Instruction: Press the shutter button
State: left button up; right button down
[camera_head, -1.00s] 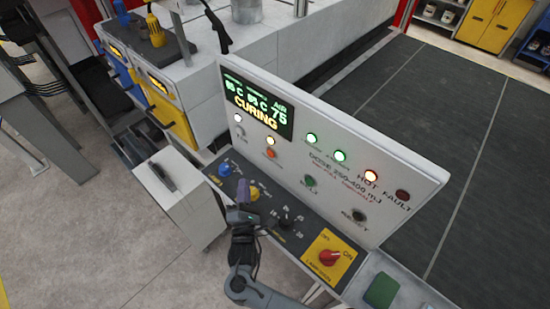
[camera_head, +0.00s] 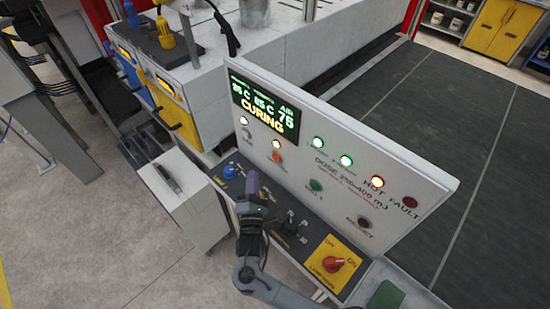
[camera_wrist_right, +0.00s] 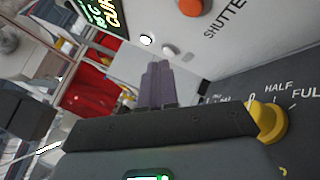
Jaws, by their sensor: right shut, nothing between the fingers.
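The shutter button is the orange button (camera_head: 277,157) on the upright white panel, below a small lit lamp. In the right wrist view, the orange button (camera_wrist_right: 190,7) is at the top edge, partly cut off, beside lettering that reads "SHUTTE". My right gripper (camera_head: 252,178) is shut and empty, above the sloped dark console and in front of the panel, below and left of the button. It is apart from the button. Its purple fingers also show in the right wrist view (camera_wrist_right: 157,72), pointing toward the panel. My left gripper is not in view.
The console holds a blue knob (camera_head: 230,172), a black selector (camera_head: 291,224) and a red switch on a yellow plate (camera_head: 333,264). A yellow knob (camera_wrist_right: 268,121) is close beside my right gripper. The display (camera_head: 264,109) reads "CURING". A green button (camera_head: 316,185) is to the right.

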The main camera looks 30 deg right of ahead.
aim_at(276, 157)
jog(key=d, duration=0.1)
jog(key=w+d, duration=0.1)
jog(key=d, duration=0.1)
jog(key=w+d, duration=0.1)
jog(key=d, duration=0.1)
jog(key=shift+d, duration=0.25)
dwell(0.5)
dwell(0.7)
dwell(0.7)
jog(key=shift+d+p, duration=0.15)
jog(key=shift+p, duration=0.2)
jog(key=shift+w+d, duration=0.1)
jog(key=shift+d, duration=0.2)
